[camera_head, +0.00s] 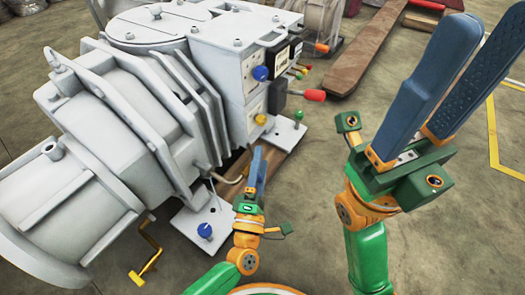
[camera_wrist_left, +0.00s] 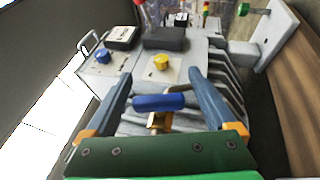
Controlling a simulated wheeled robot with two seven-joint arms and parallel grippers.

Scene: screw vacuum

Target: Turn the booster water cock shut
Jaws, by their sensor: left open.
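A cock with a blue handle (camera_wrist_left: 158,102) on a brass body (camera_wrist_left: 155,123) shows in the left wrist view; I take it for the booster water cock. Its handle lies crosswise between the fingers of my open left gripper (camera_wrist_left: 160,75), with gaps visible at both ends. In the head view my left gripper (camera_head: 259,162) is low beside the grey vacuum pump (camera_head: 180,100), and its fingers hide the handle. A thin brass-coloured pipe (camera_head: 228,180) shows just left of them. My right gripper (camera_head: 482,28) is raised at the right, fingers apart and empty.
A yellow knob (camera_wrist_left: 161,62) and a blue knob (camera_wrist_left: 103,56) sit on the pump panel beyond the cock. A red-handled lever (camera_head: 312,95) sticks out to the right. A foot plate with a blue knob (camera_head: 205,230) is near my left wrist.

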